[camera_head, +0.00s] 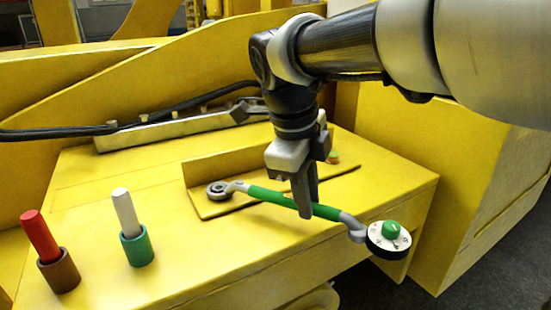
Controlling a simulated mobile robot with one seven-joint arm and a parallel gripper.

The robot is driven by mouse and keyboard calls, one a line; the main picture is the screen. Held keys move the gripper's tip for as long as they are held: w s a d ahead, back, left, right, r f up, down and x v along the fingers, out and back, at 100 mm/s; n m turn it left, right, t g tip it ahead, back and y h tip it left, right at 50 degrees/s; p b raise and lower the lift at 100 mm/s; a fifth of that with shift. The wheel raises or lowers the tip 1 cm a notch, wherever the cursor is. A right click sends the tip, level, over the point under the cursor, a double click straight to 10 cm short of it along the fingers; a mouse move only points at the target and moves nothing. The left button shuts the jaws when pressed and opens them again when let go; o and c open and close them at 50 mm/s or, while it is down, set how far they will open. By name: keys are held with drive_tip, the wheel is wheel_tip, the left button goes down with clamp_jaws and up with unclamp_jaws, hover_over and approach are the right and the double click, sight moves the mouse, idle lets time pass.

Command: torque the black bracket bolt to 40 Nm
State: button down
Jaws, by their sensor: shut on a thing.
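My gripper (303,196) is shut on a torque wrench (268,195) with a green grip, holding it near the middle of its handle. The wrench runs from upper left to lower right above the yellow surface. Its left end meets a dark round piece (216,190), which lies on the left end of a yellow angle bracket (220,205). I cannot tell whether this is the black bolt or the wrench's own head, or how they are seated. A white dial (389,239) with a green centre is at the wrench's right end; its reading is too small to make out.
A brown holder (58,270) with a red marker (40,236) and a green holder (137,246) with a white marker (126,212) stand at the left. A metal strip (180,127) and a black hose (75,133) lie behind. A small orange-green piece (333,157) sits beyond my gripper.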

drive_tip(key=shift+s+a+r+m, duration=0.1)
drive_tip(key=shift+s+a+m, duration=0.3)
drive_tip(key=shift+s+m, duration=0.35)
drive_tip(key=shift+s, duration=0.2)
drive_tip(key=shift+s+a+m+g+h+b, duration=0.35)
drive_tip(key=shift+s+a+m, duration=0.4)
drive_tip(key=shift+s, duration=0.35)
drive_tip(key=shift+a, duration=0.1)
drive_tip(key=shift+s+a+m+b, duration=0.7)
drive_tip(key=shift+s+a+b, duration=0.2)
drive_tip(key=shift+s+b, duration=0.2)
